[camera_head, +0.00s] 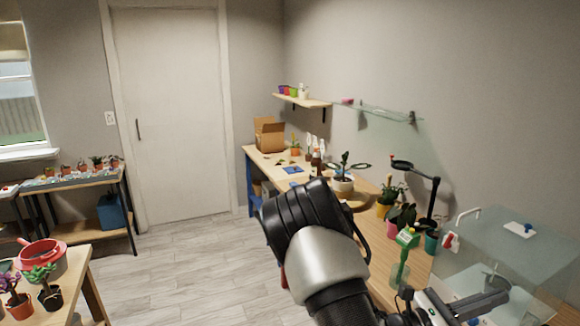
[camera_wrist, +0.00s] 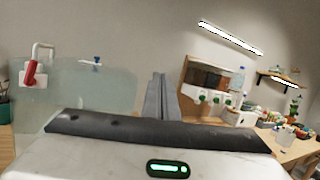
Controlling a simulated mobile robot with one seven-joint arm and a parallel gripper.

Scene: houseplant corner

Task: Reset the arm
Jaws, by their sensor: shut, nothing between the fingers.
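My arm reaches over the right-hand workbench (camera_head: 415,262) in the head view, its dark and silver links covering part of the bench's near side. In the wrist view my gripper (camera_wrist: 160,82) points away from the camera, with its two grey fingers together and nothing between them. Its wide black body and white housing fill the bottom of that view. In the head view the gripper end is low at the right, partly behind the arm and close to a clear glass-like case (camera_head: 520,245). I cannot tell whether they touch.
Potted plants, a black lamp (camera_head: 435,190) and a green-topped bottle (camera_head: 402,262) stand along the bench. A cardboard box (camera_head: 269,135) is at its far end. A red pot (camera_head: 42,258) and plants stand on the left table. The floor (camera_head: 190,270) between is clear.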

